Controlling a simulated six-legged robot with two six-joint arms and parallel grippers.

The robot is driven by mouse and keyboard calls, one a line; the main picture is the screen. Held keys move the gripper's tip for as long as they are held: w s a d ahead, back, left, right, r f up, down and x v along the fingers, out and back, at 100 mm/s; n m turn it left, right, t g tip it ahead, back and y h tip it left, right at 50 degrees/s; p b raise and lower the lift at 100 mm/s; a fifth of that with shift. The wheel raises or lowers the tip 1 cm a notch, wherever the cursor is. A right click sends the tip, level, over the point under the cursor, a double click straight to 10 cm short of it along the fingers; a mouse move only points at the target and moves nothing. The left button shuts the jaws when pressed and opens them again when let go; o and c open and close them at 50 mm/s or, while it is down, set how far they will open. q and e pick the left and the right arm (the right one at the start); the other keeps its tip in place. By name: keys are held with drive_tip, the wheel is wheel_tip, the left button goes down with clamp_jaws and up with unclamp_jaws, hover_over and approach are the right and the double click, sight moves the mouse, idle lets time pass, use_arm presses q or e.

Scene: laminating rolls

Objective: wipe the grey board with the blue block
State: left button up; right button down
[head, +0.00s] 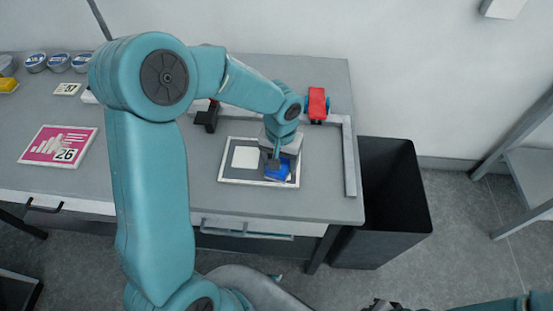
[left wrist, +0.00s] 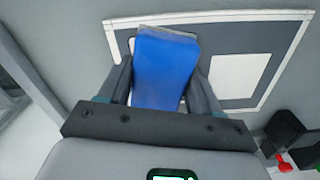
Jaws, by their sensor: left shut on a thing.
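The grey board (head: 246,175) lies on the table with a pale border and a white square (head: 244,157) on its left half. The board also shows in the left wrist view (left wrist: 262,42), with the white square (left wrist: 240,75). My left gripper (head: 276,160) is over the board's right half, shut on the blue block (head: 279,173). In the left wrist view the blue block (left wrist: 165,72) sits between both fingers and overlaps the board's border. I cannot tell whether it touches the board. Part of my right gripper (head: 381,305) shows at the bottom edge; its fingers are unclear.
A pale rail (head: 349,165) runs right of the board. A red item (head: 317,103) stands behind it, and a black item (head: 207,118) is behind left. A dark open bin (head: 395,215) stands right of the table. A pink card (head: 60,147) lies far left.

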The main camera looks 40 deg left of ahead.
use_arm(q)
drive_tip(key=shift+r+p, duration=2)
drive_tip(key=shift+r, duration=0.95)
drive_tip(key=shift+w+r, duration=0.1)
drive_tip(key=shift+r, duration=0.15)
drive_tip(key=shift+r+p, duration=1.15)
drive_tip(key=shift+r, duration=0.2)
drive_tip(key=shift+f, duration=0.1)
